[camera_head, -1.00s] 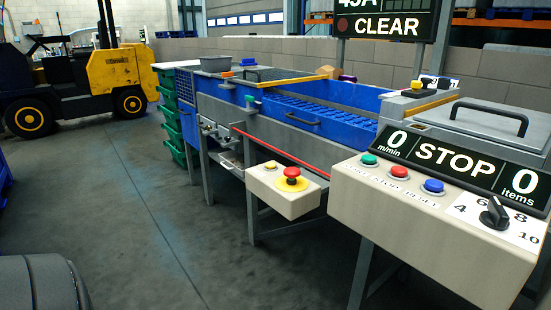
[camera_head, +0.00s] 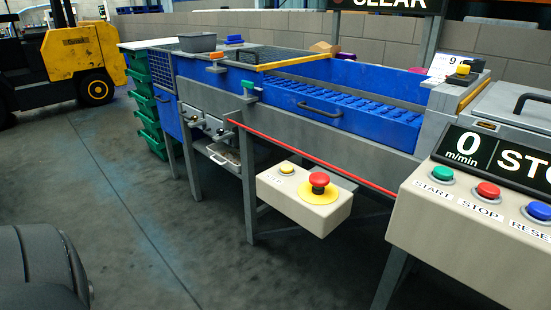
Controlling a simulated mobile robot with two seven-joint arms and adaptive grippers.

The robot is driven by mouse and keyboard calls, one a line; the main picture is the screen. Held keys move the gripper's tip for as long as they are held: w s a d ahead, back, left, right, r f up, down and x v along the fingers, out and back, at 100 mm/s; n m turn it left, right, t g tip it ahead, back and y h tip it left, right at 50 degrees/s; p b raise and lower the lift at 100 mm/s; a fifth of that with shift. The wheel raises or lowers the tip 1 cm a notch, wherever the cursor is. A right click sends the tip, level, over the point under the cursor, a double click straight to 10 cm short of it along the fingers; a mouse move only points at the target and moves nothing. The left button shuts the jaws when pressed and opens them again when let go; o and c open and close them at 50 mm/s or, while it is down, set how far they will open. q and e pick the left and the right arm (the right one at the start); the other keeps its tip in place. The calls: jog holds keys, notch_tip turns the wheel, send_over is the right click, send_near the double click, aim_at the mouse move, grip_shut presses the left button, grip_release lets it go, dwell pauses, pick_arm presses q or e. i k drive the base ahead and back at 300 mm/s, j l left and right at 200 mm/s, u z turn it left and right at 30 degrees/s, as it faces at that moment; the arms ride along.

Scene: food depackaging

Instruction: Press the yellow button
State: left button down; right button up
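A small yellow button (camera_head: 287,169) sits on top of a beige control box (camera_head: 300,205) fixed to the front of the machine. Beside it on the same box is a red mushroom button (camera_head: 319,181) on a yellow disc. Another yellow button (camera_head: 463,69) shows on the machine's top at the right. A dark rounded part of my own body shows at the lower left. Neither gripper is in view, and nothing touches the buttons.
A larger panel (camera_head: 440,225) at the right carries green, red and blue buttons. A red bar (camera_head: 310,152) runs along the blue machine's front. Green crates (camera_head: 150,125) stand at its left end, a yellow forklift (camera_head: 75,55) behind. The floor (camera_head: 130,230) at left is clear.

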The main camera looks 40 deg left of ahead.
aim_at(287, 168)
jog(key=i+j, duration=0.1)
jog(key=j, duration=1.55)
jog(key=i, duration=0.1)
